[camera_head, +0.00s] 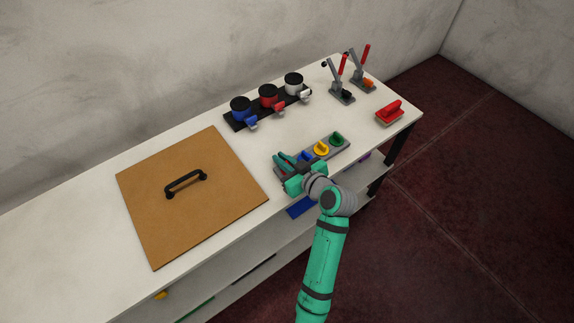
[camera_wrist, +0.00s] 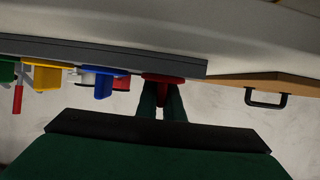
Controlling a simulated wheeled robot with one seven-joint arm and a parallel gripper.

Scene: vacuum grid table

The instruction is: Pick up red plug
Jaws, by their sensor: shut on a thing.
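The grey plug board (camera_head: 312,160) lies near the front edge of the white table. It holds a blue plug (camera_head: 305,156), a yellow plug (camera_head: 321,149) and a green plug (camera_head: 337,138). My gripper (camera_head: 284,163) is at the left end of this board. In the wrist view the red plug (camera_wrist: 163,77) sits between the tips of my gripper (camera_wrist: 161,99), which is shut on it. The red plug appears right at the board; I cannot tell whether it is fully seated. It is hidden behind my gripper in the head view.
A brown board with a black handle (camera_head: 186,183) lies to the left. A black rack (camera_head: 240,124) with blue, red and white units stands at the back. Two red-handled levers (camera_head: 341,92) and a red-handled block (camera_head: 389,112) are at the right end.

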